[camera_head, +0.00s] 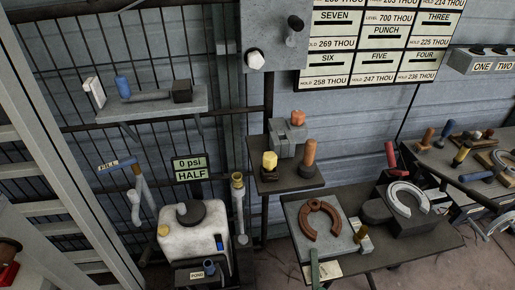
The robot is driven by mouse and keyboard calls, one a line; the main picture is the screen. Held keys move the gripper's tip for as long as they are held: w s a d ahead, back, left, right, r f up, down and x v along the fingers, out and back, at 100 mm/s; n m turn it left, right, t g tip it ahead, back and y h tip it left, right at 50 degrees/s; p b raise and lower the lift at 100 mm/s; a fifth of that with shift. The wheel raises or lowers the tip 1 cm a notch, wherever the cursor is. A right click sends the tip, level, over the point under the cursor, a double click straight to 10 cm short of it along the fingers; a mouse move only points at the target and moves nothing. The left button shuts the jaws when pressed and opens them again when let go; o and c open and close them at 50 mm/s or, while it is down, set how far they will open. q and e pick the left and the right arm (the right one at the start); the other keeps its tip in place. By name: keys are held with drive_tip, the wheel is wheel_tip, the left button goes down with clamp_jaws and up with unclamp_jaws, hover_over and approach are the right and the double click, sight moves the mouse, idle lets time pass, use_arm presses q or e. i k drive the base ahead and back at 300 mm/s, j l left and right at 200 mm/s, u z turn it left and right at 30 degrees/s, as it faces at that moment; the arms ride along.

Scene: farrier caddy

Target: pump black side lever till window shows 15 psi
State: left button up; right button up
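A white tank (190,243) stands low, left of centre, with a dark round fitting (191,212) on top and a yellow cap (163,230). The display window (190,168) above it reads 0 psi and HALF. A blue strip (220,242) shows on the tank's right side. I cannot clearly pick out the black side lever. Neither of my grippers is in view.
A pipe with a brown handle (118,164) and a FILL label stands left of the tank. A brass-topped grey pipe (238,200) stands right of it. A shelf (150,104) hangs above. Right, a bench (390,258) holds horseshoes. The leaning grey frame (60,150) borders the left.

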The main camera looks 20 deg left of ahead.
sight(144, 259)
drive_tip(key=l+u, duration=0.5)
drive_tip(key=k+l+u, duration=0.1)
drive_tip(key=l+u, duration=0.15)
drive_tip(key=u, duration=0.2)
drive_tip(key=j+u, duration=0.2)
drive_tip(key=u, duration=0.15)
drive_tip(key=i+j+u, duration=0.15)
drive_tip(key=u, duration=0.2)
drive_tip(key=i+j, duration=0.2)
drive_tip(key=i+l+u, duration=0.2)
drive_tip(key=u, duration=0.25)
drive_tip(key=i+l+u, duration=0.15)
drive_tip(key=l+u, duration=0.15)
drive_tip(key=u, duration=0.2)
